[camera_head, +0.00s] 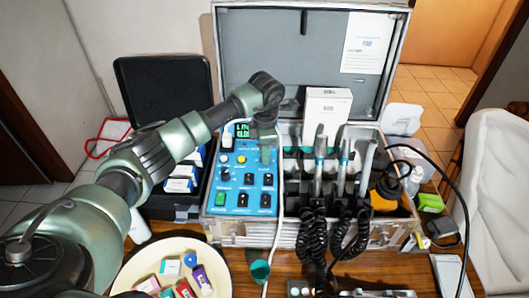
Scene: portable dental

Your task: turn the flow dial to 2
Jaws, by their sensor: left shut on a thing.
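The blue control panel (233,188) is in the left part of the open metal case. It carries a small lit display (242,130), a white knob (224,158), a yellow knob (241,159), and several black knobs and switches. My left gripper (268,158) reaches down from above onto the panel's upper right part. It is shut on what appears to be the flow dial, which the fingers hide. The dial's setting and its markings cannot be read. My right gripper is not in view.
Dental handpieces (319,160) with coiled black cords stand right of the panel, before a white box (327,108). A pale hose (278,215) hangs along the panel's right edge. A round cream tray (222,272) with small coloured items is at the front left.

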